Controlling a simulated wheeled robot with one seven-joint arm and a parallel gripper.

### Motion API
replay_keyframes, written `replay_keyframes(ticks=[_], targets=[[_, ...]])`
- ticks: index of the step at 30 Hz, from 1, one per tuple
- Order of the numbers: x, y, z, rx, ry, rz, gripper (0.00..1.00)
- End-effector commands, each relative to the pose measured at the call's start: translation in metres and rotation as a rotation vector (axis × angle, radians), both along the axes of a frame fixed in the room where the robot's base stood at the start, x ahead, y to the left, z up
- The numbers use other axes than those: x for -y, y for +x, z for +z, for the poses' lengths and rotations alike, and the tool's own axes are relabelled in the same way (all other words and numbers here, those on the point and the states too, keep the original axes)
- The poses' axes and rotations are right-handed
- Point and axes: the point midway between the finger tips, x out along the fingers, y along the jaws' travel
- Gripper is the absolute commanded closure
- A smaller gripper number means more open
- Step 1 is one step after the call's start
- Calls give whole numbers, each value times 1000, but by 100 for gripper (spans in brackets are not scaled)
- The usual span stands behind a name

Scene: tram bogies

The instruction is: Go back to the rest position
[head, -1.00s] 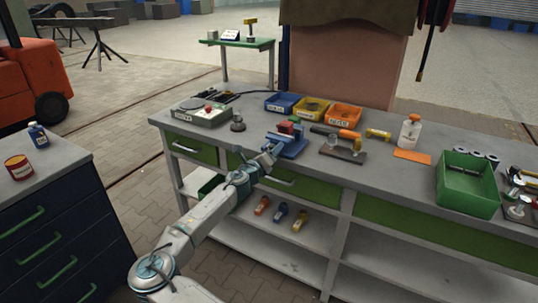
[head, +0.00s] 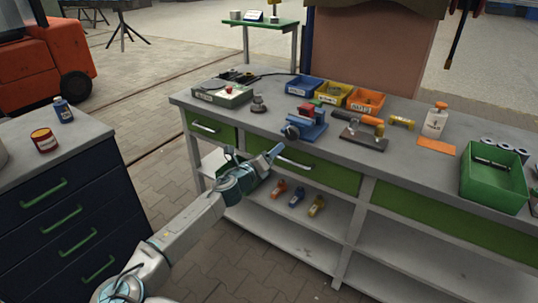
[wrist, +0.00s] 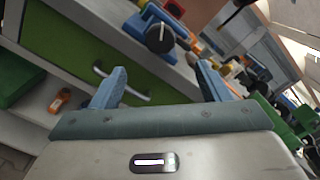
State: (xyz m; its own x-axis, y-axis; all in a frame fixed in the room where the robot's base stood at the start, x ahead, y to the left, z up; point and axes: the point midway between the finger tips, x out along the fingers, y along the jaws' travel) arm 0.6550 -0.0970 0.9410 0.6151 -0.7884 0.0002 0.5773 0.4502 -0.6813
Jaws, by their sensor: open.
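My gripper (head: 252,154) is open and empty, in front of the workbench's green drawer, below the bench top's front edge. In the wrist view, its two blue fingers (wrist: 160,88) stand wide apart with nothing between them. In the wrist view, the vise's dark round end (wrist: 159,38) shows beyond the fingers.
A lower shelf with several small coloured items (head: 297,197) lies to the right below my gripper. A dark drawer cabinet (head: 65,205) with a red can (head: 44,141) stands at the left. Paved floor (head: 160,185) is clear between cabinet and bench.

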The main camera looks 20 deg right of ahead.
Motion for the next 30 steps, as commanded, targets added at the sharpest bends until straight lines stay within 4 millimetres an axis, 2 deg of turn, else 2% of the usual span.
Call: replay_keyframes(ticks=[13,17,20,24,27,30], targets=[[-1,-1,0,0,0,0,30],[9,-6,-3,17,42,-29,30],[34,-21,-14,66,148,-104,30],[74,-57,-41,179,376,-273,30],[93,-84,-64,267,538,-406,30],[102,-110,-84,359,688,-539,30]])
